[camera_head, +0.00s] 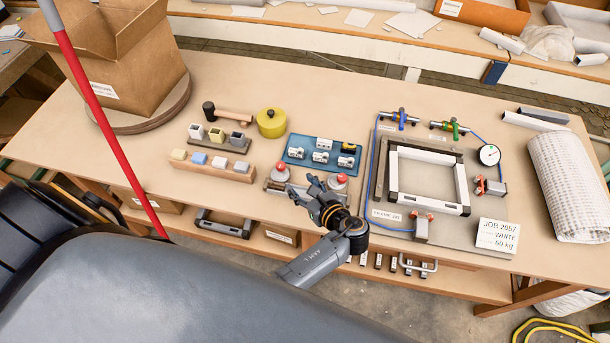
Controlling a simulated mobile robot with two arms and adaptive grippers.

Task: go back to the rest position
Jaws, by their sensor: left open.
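My left gripper (306,188) is open, with its fingers pointing up and left. It is over the front edge of the workbench (240,65), in front of the two red-topped knobs (281,167). I see nothing between its fingers, though the view is small. My left arm reaches up to it from the lower middle of the picture. It hides part of the bench edge and the shelf below. My right gripper is not in view.
A blue tray (296,160) with small white parts lies just behind the gripper. A black and white frame (428,155) with coloured clamps is to its right. A job card (497,236) stands at the front right. An open carton (137,85) stands back left.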

